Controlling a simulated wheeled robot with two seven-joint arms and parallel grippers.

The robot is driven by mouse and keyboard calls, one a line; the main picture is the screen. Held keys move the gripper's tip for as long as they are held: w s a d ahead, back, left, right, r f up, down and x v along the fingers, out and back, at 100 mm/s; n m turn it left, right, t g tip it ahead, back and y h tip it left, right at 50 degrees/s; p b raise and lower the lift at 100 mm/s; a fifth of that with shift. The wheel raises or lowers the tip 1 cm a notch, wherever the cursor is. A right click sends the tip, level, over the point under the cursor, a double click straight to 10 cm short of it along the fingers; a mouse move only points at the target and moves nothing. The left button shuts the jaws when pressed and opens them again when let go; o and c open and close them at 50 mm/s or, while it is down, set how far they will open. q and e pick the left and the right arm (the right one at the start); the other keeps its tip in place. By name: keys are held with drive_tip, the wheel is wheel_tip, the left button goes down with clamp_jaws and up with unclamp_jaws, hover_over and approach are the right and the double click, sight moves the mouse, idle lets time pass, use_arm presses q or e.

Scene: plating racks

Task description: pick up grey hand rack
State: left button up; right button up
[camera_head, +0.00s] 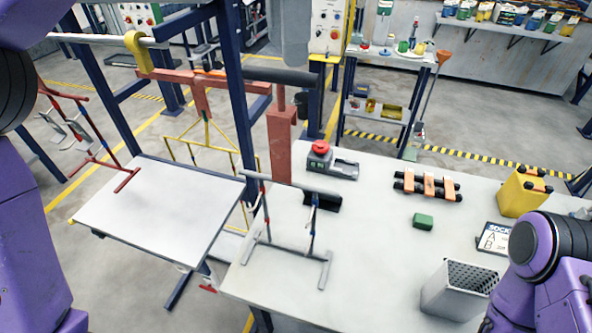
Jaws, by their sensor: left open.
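The grey hand rack (325,273) stands upright near the left end of the large white table. Its grey top bar (292,184) runs across two thin uprights with small red and blue bands, and its grey feet rest on the tabletop. Nothing is seen holding it. My left arm comes in along the left edge and my right arm shows at the lower right. Neither arm's gripper can be made out in this view.
A red hand rack (126,181) stands at the smaller white table (160,215). Behind the grey rack are a black block (322,200) and a red-topped device (320,150). A green block (423,221), grey bin (458,290) and yellow holder (522,192) stand right.

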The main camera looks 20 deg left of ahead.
sight(281, 110)
use_arm(q)
drive_tip(key=f+b, duration=0.1)
drive_tip(key=s+f+b, duration=0.1)
drive_tip(key=f, duration=0.1)
drive_tip(key=shift+s+f, duration=0.1)
drive_tip(key=shift+f, duration=0.2)
drive_tip(key=f, duration=0.2)
drive_tip(key=f+b, duration=0.1)
drive_tip(key=f, duration=0.3)
drive_tip(key=shift+w+a+f, duration=0.25)
drive_tip(key=shift+w+a, duration=0.05)
drive_tip(key=shift+w, duration=0.1)
drive_tip(key=shift+s+r, duration=0.2)
drive_tip(key=shift+s, duration=0.5)
drive_tip(key=c, duration=0.3)
drive_tip(key=shift+w, duration=0.2)
clamp_jaws()
use_arm(e)
drive_tip(key=f, duration=0.2)
drive_tip(key=s+f, duration=0.1)
drive_tip(key=shift+s+f, duration=0.15)
drive_tip(key=shift+f, duration=0.25)
